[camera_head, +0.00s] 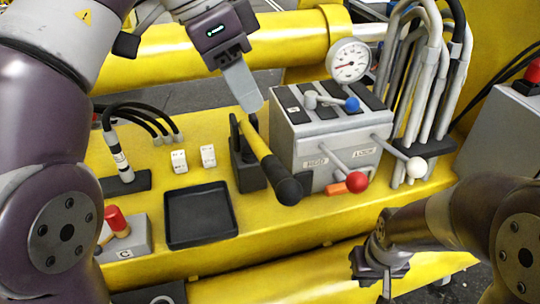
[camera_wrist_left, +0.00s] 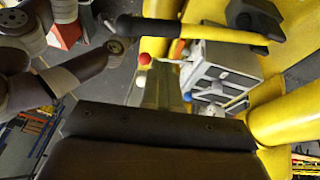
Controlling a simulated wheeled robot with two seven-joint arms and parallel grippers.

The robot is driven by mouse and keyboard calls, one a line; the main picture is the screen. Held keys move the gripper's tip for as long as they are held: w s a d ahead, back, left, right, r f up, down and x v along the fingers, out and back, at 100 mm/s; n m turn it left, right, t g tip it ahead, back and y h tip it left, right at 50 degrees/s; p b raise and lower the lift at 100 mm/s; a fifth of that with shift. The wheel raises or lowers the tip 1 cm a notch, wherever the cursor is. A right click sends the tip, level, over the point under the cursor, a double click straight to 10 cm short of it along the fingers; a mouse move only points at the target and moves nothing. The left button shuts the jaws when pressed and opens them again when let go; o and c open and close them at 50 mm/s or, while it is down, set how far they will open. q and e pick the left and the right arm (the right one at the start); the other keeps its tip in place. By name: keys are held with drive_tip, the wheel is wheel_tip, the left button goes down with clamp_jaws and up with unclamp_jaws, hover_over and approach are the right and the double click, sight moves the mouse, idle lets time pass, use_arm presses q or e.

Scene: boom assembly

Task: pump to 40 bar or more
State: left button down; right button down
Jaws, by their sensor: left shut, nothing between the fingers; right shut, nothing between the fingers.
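The pump lever (camera_head: 262,153) has a yellow shaft and a black grip, and rises from a black pump block (camera_head: 245,165). The lever tilts down toward the front right. In the left wrist view the lever (camera_wrist_left: 205,33) lies across the top. My left gripper (camera_head: 253,108) is shut and empty, its tips close to the upper part of the lever; I cannot tell whether they touch. The round white pressure gauge (camera_head: 348,61) has a red needle pointing left; its numbers are too small to read. My right gripper (camera_head: 386,284) is shut and empty at the lower right.
A grey valve block (camera_head: 325,135) with blue, red and white knobbed levers stands right of the pump. A red-capped box (camera_head: 124,235) is at the front left.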

sight(278, 168)
use_arm(q)
drive_tip(key=x, duration=0.2)
drive_tip(key=s+x, duration=0.1)
drive_tip(key=x, duration=0.2)
drive_tip(key=s+x, duration=0.1)
drive_tip(key=x, duration=0.2)
drive_tip(key=shift+f, duration=0.2)
drive_tip(key=shift+w+f, duration=0.2)
drive_tip(key=shift+f, duration=0.1)
use_arm(e)
drive_tip(key=shift+s+f, duration=0.25)
drive_tip(key=shift+f, duration=0.2)
use_arm(q)
drive_tip(key=shift+s, duration=0.25)
use_arm(e)
drive_tip(key=shift+s, duration=0.2)
use_arm(q)
drive_tip(key=shift+b, duration=0.3)
